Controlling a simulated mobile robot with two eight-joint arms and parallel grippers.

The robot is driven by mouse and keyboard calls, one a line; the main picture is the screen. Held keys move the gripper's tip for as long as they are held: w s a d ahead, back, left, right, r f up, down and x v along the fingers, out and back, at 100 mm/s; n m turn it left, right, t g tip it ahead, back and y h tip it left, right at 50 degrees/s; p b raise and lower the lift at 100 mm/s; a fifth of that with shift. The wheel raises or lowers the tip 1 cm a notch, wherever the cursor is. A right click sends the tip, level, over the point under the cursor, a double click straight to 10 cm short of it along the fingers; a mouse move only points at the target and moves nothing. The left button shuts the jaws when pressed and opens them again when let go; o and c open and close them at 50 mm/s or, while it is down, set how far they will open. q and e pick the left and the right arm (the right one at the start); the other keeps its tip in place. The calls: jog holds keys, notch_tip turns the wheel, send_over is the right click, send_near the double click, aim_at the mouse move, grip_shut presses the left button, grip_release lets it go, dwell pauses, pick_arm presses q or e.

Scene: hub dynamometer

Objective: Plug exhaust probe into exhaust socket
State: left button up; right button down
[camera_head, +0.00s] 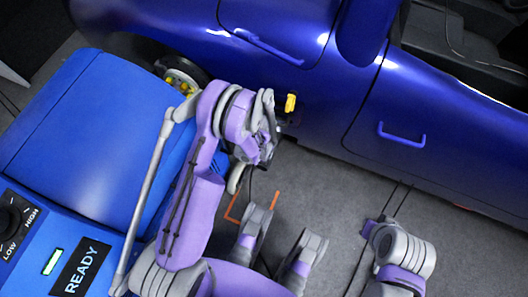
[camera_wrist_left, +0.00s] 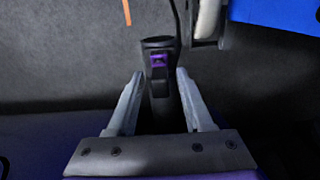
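In the left wrist view my left gripper (camera_wrist_left: 160,75) has its two grey fingers on either side of a dark probe body with a purple button, which I take as the exhaust probe (camera_wrist_left: 159,88). The fingertips look closed on its sides. In the head view my left wrist is beside the blue car's lower side; its fingers and the probe are mostly hidden. A yellow part (camera_head: 290,103) with a dark piece below it sits on the car side there; I cannot tell if it belongs to the exhaust socket.
The blue car (camera_head: 315,100) fills the top. A blue machine (camera_head: 90,130) with a knob and a READY panel (camera_head: 82,268) stands at left.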

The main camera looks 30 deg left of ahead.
pick_arm(q)
jog(key=shift+r, duration=0.1)
notch_tip(320, 180, up, 10)
jog(key=p, duration=0.2)
jog(key=shift+f+p, duration=0.2)
jog(key=shift+p, duration=0.15)
jog(key=shift+r, duration=0.5)
